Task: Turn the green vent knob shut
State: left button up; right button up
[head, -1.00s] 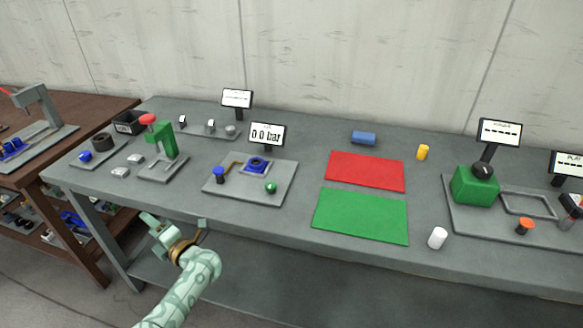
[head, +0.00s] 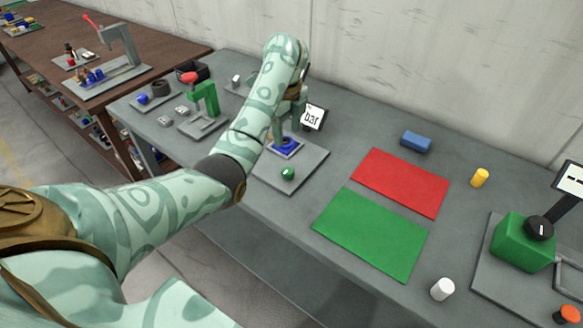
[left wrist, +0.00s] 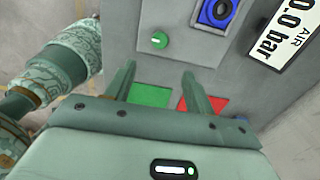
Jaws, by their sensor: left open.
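The green vent knob (head: 288,173) is a small round knob on the grey plate (head: 311,163), near its front corner. In the left wrist view the knob (left wrist: 159,40) shows a pale mark line. My left gripper (head: 286,130) is over the back part of the plate, beside the blue square part (head: 286,149). Its fingers (left wrist: 158,72) are spread and empty, with the knob ahead of and apart from the tips in the left wrist view. My forearm hides the plate's left part in the head view. My right gripper is not in view.
The pressure display (left wrist: 283,37) reads 0.0 bar and stands close behind the gripper. Right of the plate lie a red mat (head: 402,182) and a green mat (head: 372,233), both bare.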

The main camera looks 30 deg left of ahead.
aim_at(287, 170)
pick_arm(q)
notch_tip(287, 170, down, 12)
jog(key=b, duration=0.5)
jog(key=shift+f, duration=0.25)
jog(key=shift+f+b, duration=0.5)
jog(key=shift+f, duration=0.15)
jog(key=shift+r, duration=0.1)
jog(key=c, duration=1)
